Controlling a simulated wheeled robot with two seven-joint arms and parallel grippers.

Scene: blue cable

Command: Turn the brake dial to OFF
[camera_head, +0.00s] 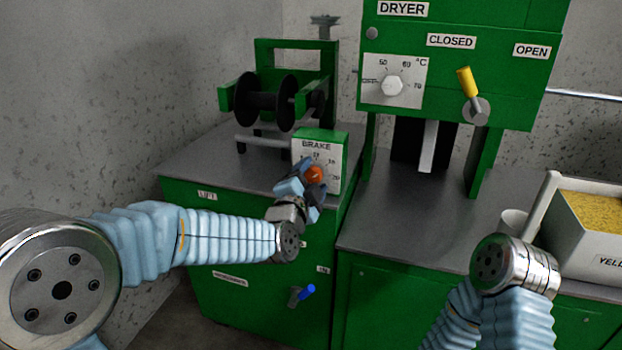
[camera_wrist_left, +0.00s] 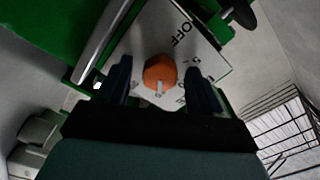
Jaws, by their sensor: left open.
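The orange brake dial (camera_head: 314,174) sits on the white face of the green BRAKE box (camera_head: 331,139). In the left wrist view the dial (camera_wrist_left: 160,73) shows a pale pointer mark near its lower edge, turned away from the printed OFF label (camera_wrist_left: 181,34). My left gripper (camera_head: 314,180) is at the dial. In the left wrist view its two dark fingers (camera_wrist_left: 159,82) stand open on either side of the dial, with a gap on each side. Contact cannot be made out. The fingers hide part of the scale. The fingers of my right gripper are out of view.
A black spool (camera_head: 265,101) on a green frame stands behind the brake box. A blue-handled lever (camera_head: 306,292) is on the cabinet front below. The dryer (camera_head: 452,62) with a yellow-handled lever (camera_head: 467,82) stands right. A bin of yellow pellets (camera_head: 592,217) is far right.

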